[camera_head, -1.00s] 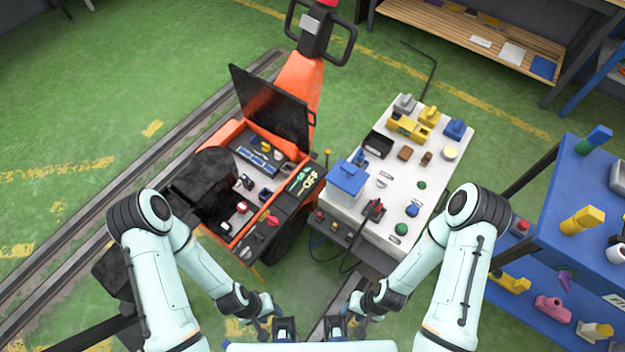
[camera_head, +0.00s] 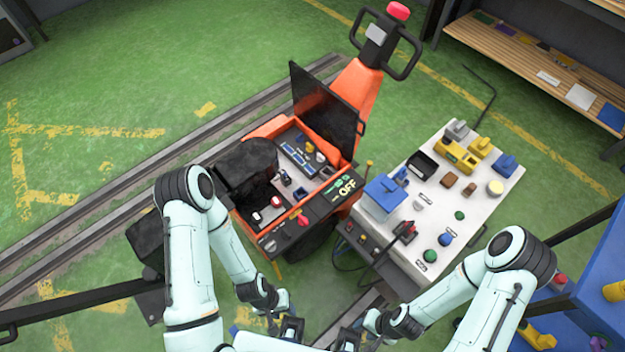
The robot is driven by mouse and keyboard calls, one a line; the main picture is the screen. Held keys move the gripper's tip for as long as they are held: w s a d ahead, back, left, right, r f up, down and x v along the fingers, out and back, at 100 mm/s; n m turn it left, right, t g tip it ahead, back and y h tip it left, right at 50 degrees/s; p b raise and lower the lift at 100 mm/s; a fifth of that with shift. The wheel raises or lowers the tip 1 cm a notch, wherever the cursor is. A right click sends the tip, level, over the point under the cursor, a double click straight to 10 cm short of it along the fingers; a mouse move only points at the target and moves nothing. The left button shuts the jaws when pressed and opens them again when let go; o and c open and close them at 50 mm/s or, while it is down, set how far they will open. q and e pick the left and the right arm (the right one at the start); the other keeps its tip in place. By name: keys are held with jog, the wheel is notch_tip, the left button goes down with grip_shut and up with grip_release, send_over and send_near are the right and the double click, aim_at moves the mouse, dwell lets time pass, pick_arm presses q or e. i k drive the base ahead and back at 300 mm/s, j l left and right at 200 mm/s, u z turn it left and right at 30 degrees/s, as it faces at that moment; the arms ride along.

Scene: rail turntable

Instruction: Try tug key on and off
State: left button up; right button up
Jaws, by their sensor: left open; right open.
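The orange tug (camera_head: 358,88) stands left of the centre with its black lid (camera_head: 325,112) raised. I cannot tell which way the knob is turned. My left gripper (camera_head: 290,330) is open and empty at the bottom edge, below the tug and apart from it. My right gripper (camera_head: 348,338) is open and empty beside it, also low and clear of the tug. Both are partly cut off by my own body.
A white-topped bench (camera_head: 455,205) with coloured blocks, knobs and a blue box (camera_head: 384,197) stands right of the tug. A blue table (camera_head: 598,275) is at the right edge, and a wooden shelf (camera_head: 540,70) is at the back right. Rails (camera_head: 120,205) run along the left floor.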

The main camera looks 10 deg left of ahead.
aim_at(271, 246)
jog(key=k+j+u, duration=0.15)
jog(key=u, duration=0.25)
jog(key=k+j+u, duration=0.2)
jog(key=u, duration=0.2)
